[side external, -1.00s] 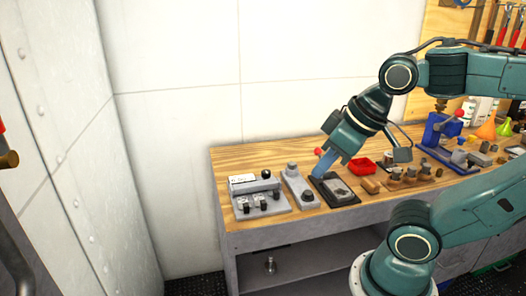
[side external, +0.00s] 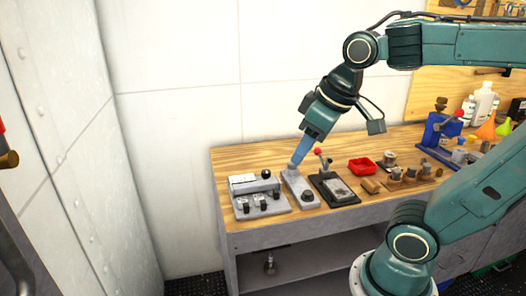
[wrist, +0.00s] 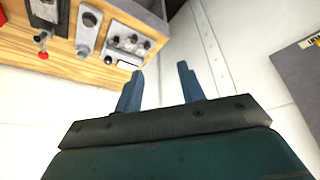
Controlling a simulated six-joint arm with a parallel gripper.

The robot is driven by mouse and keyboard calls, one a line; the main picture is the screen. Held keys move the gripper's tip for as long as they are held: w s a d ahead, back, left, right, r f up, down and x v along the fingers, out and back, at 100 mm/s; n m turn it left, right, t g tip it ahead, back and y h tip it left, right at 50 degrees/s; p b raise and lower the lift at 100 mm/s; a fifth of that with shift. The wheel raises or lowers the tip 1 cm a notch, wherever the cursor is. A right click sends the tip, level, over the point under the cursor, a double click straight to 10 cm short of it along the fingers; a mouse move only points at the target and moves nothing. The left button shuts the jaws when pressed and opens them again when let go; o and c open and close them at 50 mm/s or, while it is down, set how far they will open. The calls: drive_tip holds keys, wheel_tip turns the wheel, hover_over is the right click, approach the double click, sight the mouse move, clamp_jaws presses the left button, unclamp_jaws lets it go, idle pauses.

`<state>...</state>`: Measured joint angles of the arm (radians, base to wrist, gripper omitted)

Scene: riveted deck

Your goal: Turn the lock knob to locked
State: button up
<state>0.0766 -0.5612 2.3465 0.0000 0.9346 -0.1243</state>
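A narrow light-grey plate (side external: 298,187) with a dark round knob (side external: 307,195) at its near end and a grey knob at its far end lies on the bench. A wider grey panel (side external: 270,207) with several black knobs lies to its left. I cannot tell which knob is the lock knob, nor read its setting. My gripper (side external: 293,165) points down in front of the plate's far end in the side view, partly covering the far knob. In the wrist view my gripper (wrist: 160,68) has its blue fingers apart with nothing between them; the panel (wrist: 126,43) is beyond the left fingertip.
A black base (side external: 347,201) with a red-ball lever (side external: 318,151) stands right of the plate. A red tray (side external: 362,166), wooden pieces and a blue vise (side external: 440,130) lie further right. White wall stands behind and left of the bench.

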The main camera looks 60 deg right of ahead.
drive_tip(key=w+d+g, duration=0.1)
drive_tip(key=w+d, duration=0.4)
drive_tip(key=w, duration=0.3)
drive_tip(key=n+g, duration=0.3)
drive_tip(key=g, duration=0.1)
hover_over(267, 171)
wheel_tip(267, 171, down, 12)
drive_tip(key=shift+r, duration=0.2)
wheel_tip(267, 171, down, 14)
drive_tip(key=shift+a+r, duration=0.1)
drive_tip(key=c, duration=0.7)
